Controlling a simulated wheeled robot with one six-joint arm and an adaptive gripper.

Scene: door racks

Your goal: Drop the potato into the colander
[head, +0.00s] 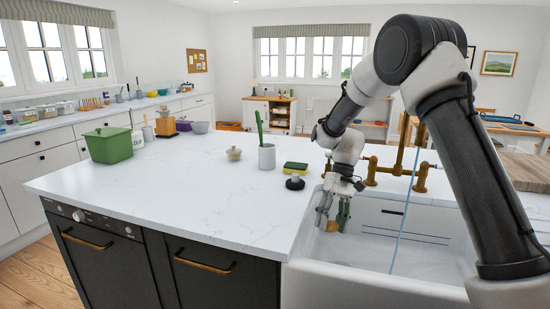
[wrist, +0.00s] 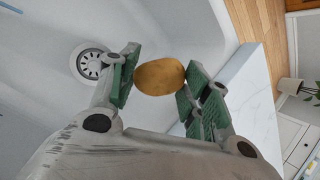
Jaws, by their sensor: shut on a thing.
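My gripper (head: 333,217) points down inside the white sink (head: 425,262), near its left end. Its green-padded fingers are shut on a brown, oval potato (wrist: 160,76). The potato sits between the fingertips in the wrist view, and a small part of it shows in the head view (head: 333,226). I cannot clearly pick out a colander; a small grey bowl (head: 200,127) stands at the far side of the island, too small to tell what it is.
A drain (wrist: 90,63) shows in the sink floor. Brass taps (head: 397,171) stand behind the sink. The white island top (head: 200,190) holds a green bin (head: 108,146), a utensil crock (head: 267,157), a small jar (head: 234,154) and a sponge (head: 295,168). Its front middle is clear.

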